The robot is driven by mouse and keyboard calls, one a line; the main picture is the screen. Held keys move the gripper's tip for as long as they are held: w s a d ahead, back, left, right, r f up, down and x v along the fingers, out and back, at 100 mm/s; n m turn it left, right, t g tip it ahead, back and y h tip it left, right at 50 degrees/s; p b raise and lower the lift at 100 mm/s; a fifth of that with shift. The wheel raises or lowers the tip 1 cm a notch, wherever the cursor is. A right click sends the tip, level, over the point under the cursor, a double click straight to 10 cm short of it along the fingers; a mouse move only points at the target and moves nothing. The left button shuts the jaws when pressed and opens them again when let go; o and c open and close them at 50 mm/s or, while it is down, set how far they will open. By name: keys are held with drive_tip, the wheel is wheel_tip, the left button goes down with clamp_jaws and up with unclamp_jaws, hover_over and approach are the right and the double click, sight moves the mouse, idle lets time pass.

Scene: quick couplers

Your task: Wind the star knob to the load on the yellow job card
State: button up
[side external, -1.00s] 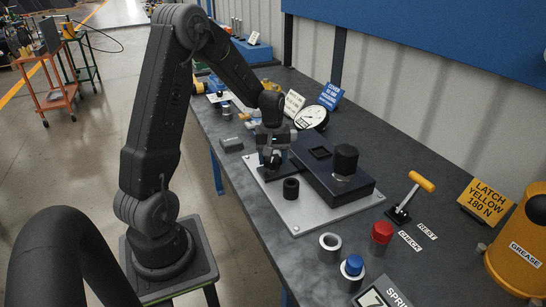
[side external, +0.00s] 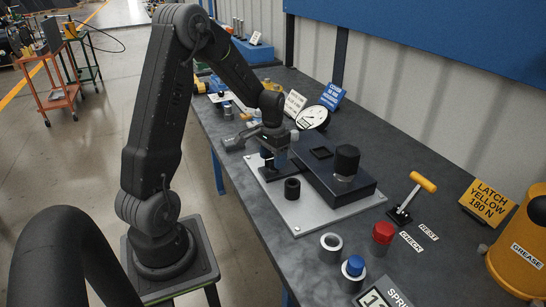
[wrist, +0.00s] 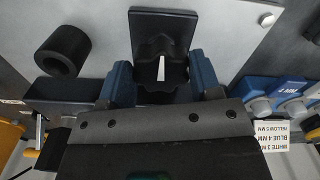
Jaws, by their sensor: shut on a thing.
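The star knob (wrist: 160,50) is black and lobed, with a white stripe across its top, in the wrist view. It sits between the blue fingers of my gripper (wrist: 162,82), which is shut on it. In the side view my gripper (side external: 273,158) is over the dark block on the pale plate, and it hides most of the knob. The yellow job card (side external: 485,203) reads "LATCH YELLOW 180 N" and stands at the right. A round white dial (side external: 311,117) stands behind the plate; its reading is too small to tell. A display (side external: 378,298) at the bottom edge is partly cut off.
A black ring (side external: 292,189) stands on the pale plate (side external: 310,223), beside a dark housing with a black knob (side external: 346,160). A yellow-handled lever (side external: 412,196), red-topped cylinder (side external: 382,236) and blue-topped cylinder (side external: 354,268) stand to the right.

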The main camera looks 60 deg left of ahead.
sight(272, 158)
drive_tip(key=shift+m, duration=2.1)
drive_tip(key=o, duration=0.9)
drive_tip(key=shift+a, duration=0.1)
drive_tip(key=shift+o, duration=0.2)
wheel_tip(272, 158, up, 14)
